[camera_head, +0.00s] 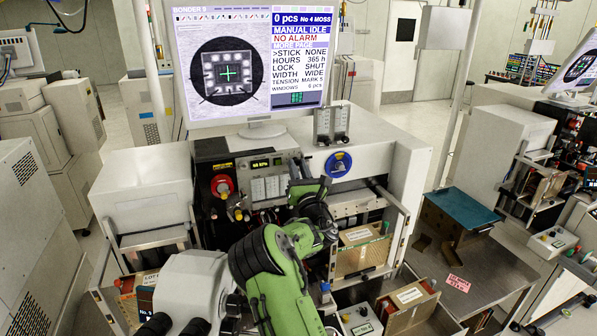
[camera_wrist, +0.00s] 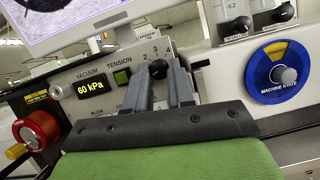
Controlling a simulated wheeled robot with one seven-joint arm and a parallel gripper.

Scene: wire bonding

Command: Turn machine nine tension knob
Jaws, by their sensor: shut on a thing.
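Machine nine's screen (camera_head: 250,55) reads "BONDER 9" and lists tension as mark 5. The black tension knob (camera_wrist: 158,69) shows in the wrist view under the word "TENSION", with dial numbers 2, 3 and 4 around its top. My gripper (camera_wrist: 160,72) is shut on the knob, with one grey finger on each side. The knob's pointer and the lower dial are hidden by the fingers. In the head view my gripper (camera_head: 296,165) is at the machine's front panel, and the knob cannot be made out there.
A vacuum display (camera_wrist: 92,87) reads 60 kPa, left of the knob. The blue machine state dial (camera_wrist: 285,75) is to the right, below small black knobs (camera_wrist: 238,26). A microscope (camera_head: 190,285) stands in front.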

